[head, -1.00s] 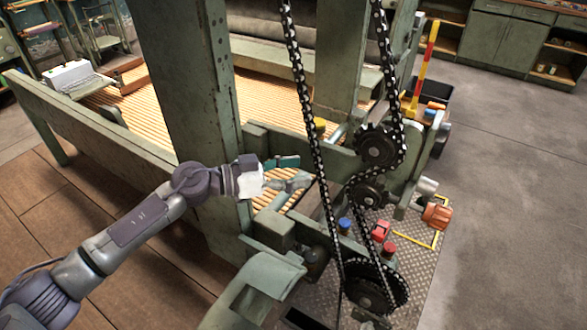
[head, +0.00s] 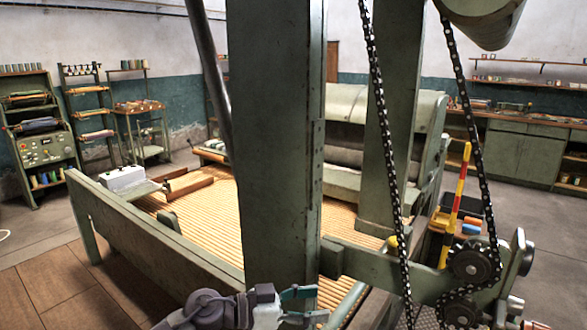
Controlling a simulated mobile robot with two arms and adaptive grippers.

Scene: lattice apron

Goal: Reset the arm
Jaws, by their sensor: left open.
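My left arm comes in at the bottom edge of the head view. Its gripper (head: 303,303) is open and shows nothing between its fingers. It is in front of the foot of the thick green post (head: 275,140) of the large loom-like machine. The slatted wooden bed (head: 220,205) of the machine lies behind it. Most of the left arm is cut off by the bottom edge. My right gripper is not in view.
Two hanging chains (head: 384,120) and a sprocket (head: 473,263) are right of the gripper. A green side rail (head: 150,240) runs along the left of the bed. Shelves with spools (head: 40,135) stand at the back left. Open floor (head: 25,255) shows at left.

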